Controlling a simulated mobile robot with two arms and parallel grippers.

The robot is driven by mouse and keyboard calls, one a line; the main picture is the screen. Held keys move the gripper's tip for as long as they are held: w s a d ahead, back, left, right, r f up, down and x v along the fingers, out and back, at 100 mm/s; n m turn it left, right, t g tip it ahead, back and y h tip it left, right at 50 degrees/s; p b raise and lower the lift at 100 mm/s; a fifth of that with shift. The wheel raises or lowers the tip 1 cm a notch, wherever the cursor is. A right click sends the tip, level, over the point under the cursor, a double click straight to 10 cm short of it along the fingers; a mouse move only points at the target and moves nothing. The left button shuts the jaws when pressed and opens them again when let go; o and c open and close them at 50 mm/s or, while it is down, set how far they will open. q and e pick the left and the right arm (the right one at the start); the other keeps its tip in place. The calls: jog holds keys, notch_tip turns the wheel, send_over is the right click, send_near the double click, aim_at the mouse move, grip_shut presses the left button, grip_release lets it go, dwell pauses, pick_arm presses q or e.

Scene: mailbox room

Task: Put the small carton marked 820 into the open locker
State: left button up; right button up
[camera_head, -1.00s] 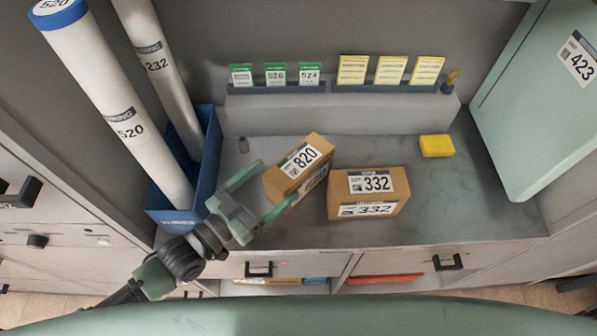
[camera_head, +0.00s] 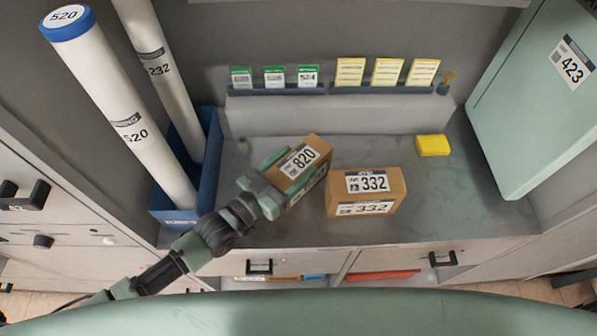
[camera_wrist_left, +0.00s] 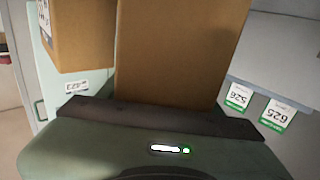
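The small carton marked 820 (camera_head: 299,169) is brown and sits tilted in heading on the grey counter, left of centre. My left gripper (camera_head: 292,180) reaches it from the front left, with one finger along each side. Whether the fingers press on it I cannot tell. A pale green unit marked 423 (camera_head: 530,110) stands at the right; I cannot tell an open locker from these frames. My right gripper is not in view.
A carton marked 332 (camera_head: 366,190) stands just right of the 820 carton. A blue bin (camera_head: 210,150) with two white tubes is at the left. A yellow block (camera_head: 432,145) lies at the right. Green and yellow cards (camera_head: 350,72) stand on the back ledge.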

pick_arm(q)
jog(key=c, duration=1)
grip_shut()
jog(key=shift+r, duration=0.1)
